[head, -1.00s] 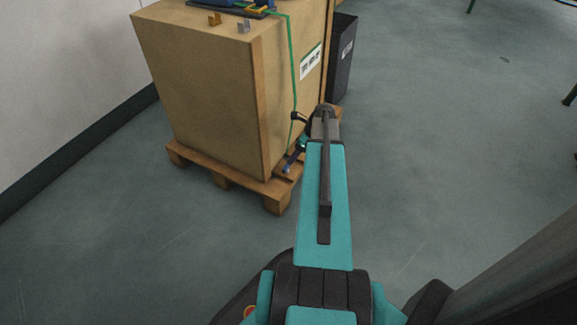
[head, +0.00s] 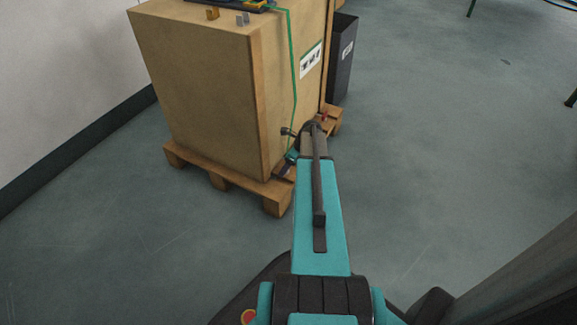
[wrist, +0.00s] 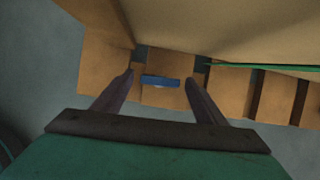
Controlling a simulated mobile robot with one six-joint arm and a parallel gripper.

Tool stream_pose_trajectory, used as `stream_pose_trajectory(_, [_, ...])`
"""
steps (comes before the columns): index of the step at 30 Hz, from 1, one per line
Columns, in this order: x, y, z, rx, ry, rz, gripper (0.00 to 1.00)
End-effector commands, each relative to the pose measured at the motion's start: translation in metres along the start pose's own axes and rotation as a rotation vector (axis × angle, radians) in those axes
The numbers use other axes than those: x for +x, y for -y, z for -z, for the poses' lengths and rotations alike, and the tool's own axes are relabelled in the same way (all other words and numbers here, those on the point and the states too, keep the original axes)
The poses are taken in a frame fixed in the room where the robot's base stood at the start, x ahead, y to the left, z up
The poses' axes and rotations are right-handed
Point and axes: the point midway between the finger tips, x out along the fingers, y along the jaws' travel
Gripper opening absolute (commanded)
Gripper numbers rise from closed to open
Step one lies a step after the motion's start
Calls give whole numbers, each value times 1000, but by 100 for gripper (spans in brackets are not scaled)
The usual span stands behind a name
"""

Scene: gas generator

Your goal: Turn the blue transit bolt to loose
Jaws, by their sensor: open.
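The blue transit bolt (wrist: 160,82) shows in the wrist view as a short flat blue bar at the wooden pallet, beneath the crate's overhang. My gripper (wrist: 160,76) is open, with one finger to the left and one to the right of the bolt. I see a gap between each finger and the bolt; I cannot tell the depth between them. In the head view my gripper (head: 284,168) is small and partly hidden beside the pallet's near right side, and I cannot make out the blue bolt there.
The tall wooden crate (head: 195,95) stands on the pallet (head: 272,196). A green cord (head: 292,60) runs down its right face. A small red part (head: 324,117) sits farther back on the pallet. A dark bin (head: 342,60) stands behind. The floor to the right is clear.

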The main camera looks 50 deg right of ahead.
Motion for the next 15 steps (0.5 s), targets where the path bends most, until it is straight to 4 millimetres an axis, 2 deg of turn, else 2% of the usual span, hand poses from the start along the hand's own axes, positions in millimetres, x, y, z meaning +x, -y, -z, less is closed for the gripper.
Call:
stream_pose_trajectory(5, [0,0,0,0,0,0,66])
stream_pose_trajectory(8, [0,0,0,0,0,0,52])
stream_pose_trajectory(13, [0,0,0,0,0,0,24])
stream_pose_trajectory(15, [0,0,0,0,0,0,24])
